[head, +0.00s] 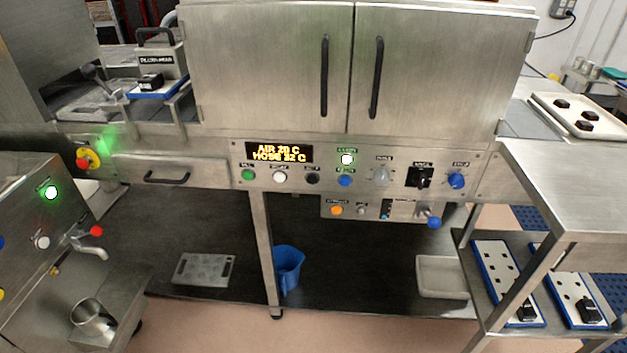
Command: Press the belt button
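The control panel (400,160) sits below the double doors of the steel cabinet. Its row holds a green button (248,174), a white button (280,177), a black button (313,179) and a blue button (345,181). A small lower panel carries an orange button (336,210). The labels are too small to read surely, so I cannot tell which button is the belt button. The display (279,153) reads about "AIR 20 C" and "HOSE 22 C". Neither of my grippers is in view.
A second machine (40,290) with a red-knobbed tap and a metal jug (92,318) stands at left. A steel table (575,180) with a shelf of blue-edged trays is at right. A blue bucket (289,268) stands under the cabinet. The floor in front is clear.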

